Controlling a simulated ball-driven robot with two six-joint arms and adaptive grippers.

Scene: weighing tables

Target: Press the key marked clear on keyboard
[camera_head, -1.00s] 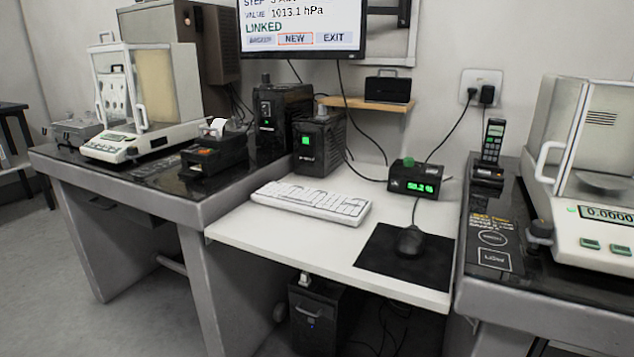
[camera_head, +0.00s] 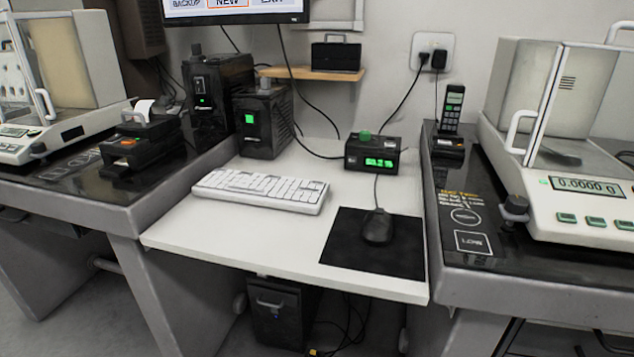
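A white keyboard (camera_head: 260,190) lies on the white desk (camera_head: 230,241), left of the middle of the view. Its key markings are too small to read, so I cannot tell which key is marked clear. Neither of my grippers is in view. Nothing covers the keyboard.
A black mouse (camera_head: 377,227) sits on a black mat (camera_head: 342,252) right of the keyboard. A box with a green display (camera_head: 371,153) and black units (camera_head: 263,122) stand behind. Balances stand on the dark tables (camera_head: 463,222) at both sides. The desk's front is clear.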

